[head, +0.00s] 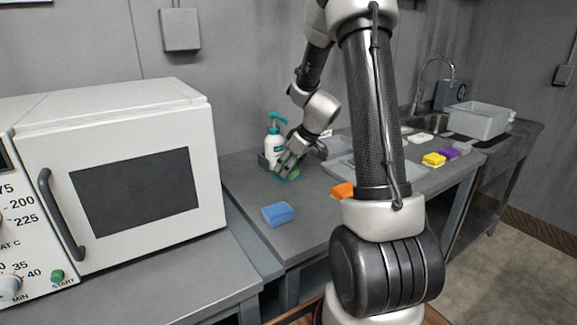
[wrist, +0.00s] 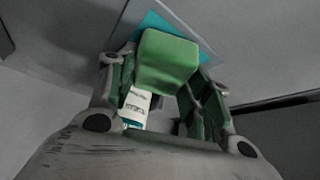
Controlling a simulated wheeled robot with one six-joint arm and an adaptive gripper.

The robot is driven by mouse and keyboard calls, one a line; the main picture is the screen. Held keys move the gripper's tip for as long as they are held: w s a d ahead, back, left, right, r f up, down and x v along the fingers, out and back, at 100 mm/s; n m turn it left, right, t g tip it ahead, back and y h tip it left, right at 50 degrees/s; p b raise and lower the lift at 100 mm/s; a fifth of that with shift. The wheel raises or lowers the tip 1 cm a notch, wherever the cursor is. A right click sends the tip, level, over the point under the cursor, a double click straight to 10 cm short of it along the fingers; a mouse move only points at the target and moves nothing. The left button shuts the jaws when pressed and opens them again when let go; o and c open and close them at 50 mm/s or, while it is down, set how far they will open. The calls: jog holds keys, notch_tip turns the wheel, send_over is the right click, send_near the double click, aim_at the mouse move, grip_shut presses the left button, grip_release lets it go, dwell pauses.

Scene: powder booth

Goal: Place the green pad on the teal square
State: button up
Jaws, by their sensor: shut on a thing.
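My gripper (head: 287,166) is low over the far left part of the grey bench. In the wrist view my gripper (wrist: 166,75) is shut on the green pad (wrist: 168,62), which sits between the two fingers. The teal square (wrist: 154,24) shows just beyond the pad, on a grey plate, partly hidden by the pad. Whether the pad touches the square, I cannot tell. In the head view only a sliver of green shows under the fingers; the teal square is not clearly visible there.
A white pump bottle (head: 274,141) with a teal top stands close behind my gripper. A blue sponge (head: 277,214) lies at the near bench edge, an orange one (head: 343,190) by my arm. Yellow (head: 433,160) and purple (head: 448,154) blocks lie right. A white oven (head: 118,170) stands left.

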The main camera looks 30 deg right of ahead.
jog(key=shift+f, duration=0.2)
jog(key=o, duration=1)
jog(key=shift+c, duration=0.2)
jog(key=a+v, duration=0.1)
jog(key=v, duration=1.2)
jog(key=s+a+r+m+g, duration=0.1)
jog(key=s+a+r, duration=0.25)
jog(key=s, duration=0.35)
jog(key=s+a+r+m, duration=0.1)
jog(key=s+a+r, duration=0.2)
jog(key=s+a, duration=0.25)
jog(key=s+m+h, duration=0.2)
jog(key=s+m, duration=0.1)
jog(key=s, duration=0.9)
jog(key=shift+s+a+h, duration=0.15)
jog(key=shift+s+h, duration=0.15)
jog(key=shift+s, duration=0.05)
